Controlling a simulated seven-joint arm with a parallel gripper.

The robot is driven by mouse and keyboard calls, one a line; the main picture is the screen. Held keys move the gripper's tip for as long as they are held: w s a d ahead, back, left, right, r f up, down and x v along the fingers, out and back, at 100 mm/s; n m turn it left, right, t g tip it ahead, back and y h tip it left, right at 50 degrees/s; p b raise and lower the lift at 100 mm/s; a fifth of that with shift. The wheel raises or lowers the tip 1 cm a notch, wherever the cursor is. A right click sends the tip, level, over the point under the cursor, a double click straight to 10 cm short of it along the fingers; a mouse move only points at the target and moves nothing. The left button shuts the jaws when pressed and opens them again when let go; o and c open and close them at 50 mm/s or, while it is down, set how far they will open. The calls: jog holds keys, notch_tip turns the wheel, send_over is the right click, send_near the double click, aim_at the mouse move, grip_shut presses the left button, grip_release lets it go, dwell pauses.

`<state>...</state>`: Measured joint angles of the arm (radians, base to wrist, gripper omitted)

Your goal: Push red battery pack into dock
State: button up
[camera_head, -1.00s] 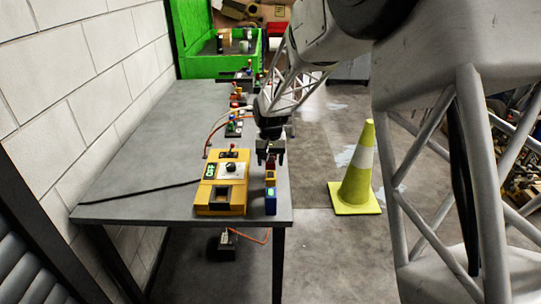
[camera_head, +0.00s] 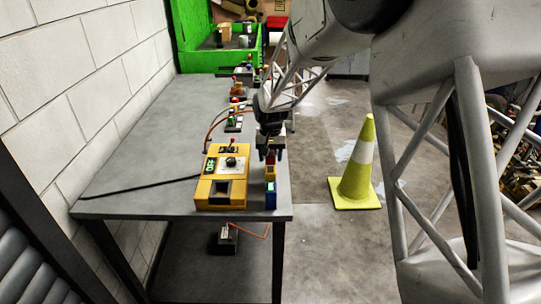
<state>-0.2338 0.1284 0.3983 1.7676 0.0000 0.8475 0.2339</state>
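A small red piece (camera_head: 270,158), which looks like the red battery pack, is at the right edge of the grey table. It sits at the upper end of a narrow row with a yellow part (camera_head: 270,173) and a blue block (camera_head: 271,198) nearer the camera. My gripper (camera_head: 270,150) points down over the red piece, with a finger on each side. I cannot tell whether the fingers touch it. The yellow box (camera_head: 222,196), with a green display, a knob and a dark recess, stands just left. Which part is the dock is not clear.
The grey table (camera_head: 130,190) has free room on its left, crossed by a black cable (camera_head: 140,191). Several small coloured devices stand farther back, before a green bin (camera_head: 190,57). A yellow-green cone (camera_head: 355,175) stands on the floor at right.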

jog(key=c, duration=0.6)
jog(key=shift+c, duration=0.2)
jog(key=shift+r, duration=0.8)
dwell(0.3)
jog(key=shift+r, duration=1.7)
jog(key=s+a+r, duration=0.3)
jog(key=s+a, duration=0.4)
jog(key=s+a+r, duration=0.4)
jog(key=s+a, duration=0.3)
jog(key=a, duration=0.1)
